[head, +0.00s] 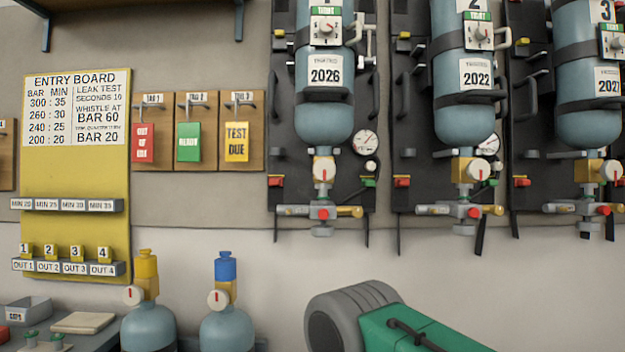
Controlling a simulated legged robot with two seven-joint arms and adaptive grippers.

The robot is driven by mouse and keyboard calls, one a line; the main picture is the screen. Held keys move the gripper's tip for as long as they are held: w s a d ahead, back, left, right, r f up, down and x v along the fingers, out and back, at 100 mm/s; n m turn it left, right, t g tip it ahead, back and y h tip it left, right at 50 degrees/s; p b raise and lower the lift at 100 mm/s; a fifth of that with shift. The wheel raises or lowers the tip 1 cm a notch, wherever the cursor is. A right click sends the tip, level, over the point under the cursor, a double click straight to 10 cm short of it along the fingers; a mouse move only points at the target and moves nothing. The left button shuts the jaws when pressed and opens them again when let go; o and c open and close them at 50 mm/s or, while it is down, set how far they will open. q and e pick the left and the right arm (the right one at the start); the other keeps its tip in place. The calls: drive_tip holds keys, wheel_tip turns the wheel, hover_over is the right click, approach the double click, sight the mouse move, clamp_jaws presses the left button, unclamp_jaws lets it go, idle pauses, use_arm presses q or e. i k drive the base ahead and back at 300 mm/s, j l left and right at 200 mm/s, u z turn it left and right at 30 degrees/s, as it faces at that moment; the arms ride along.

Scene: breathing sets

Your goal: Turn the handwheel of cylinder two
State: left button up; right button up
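Cylinder two (464,112) is a blue-grey cylinder hung upside down on a black backplate, with a "2" tag at its top and a 2022 label. Its white round handwheel (476,169) with a red mark sits on the brass valve below the neck. The handwheel faces outward and nothing covers it. A pressure gauge (489,144) shows partly behind the cylinder. Neither of my grippers is in view, so nothing is seen touching the handwheel.
The 2026 cylinder (324,115) hangs to the left and cylinder three (588,125) to the right, with similar handwheels. Hoses and fittings (473,211) sit below the valve. Two cylinders (226,328) stand at lower left.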

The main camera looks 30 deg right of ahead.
sight(478, 169)
drive_tip(key=z, duration=1.8)
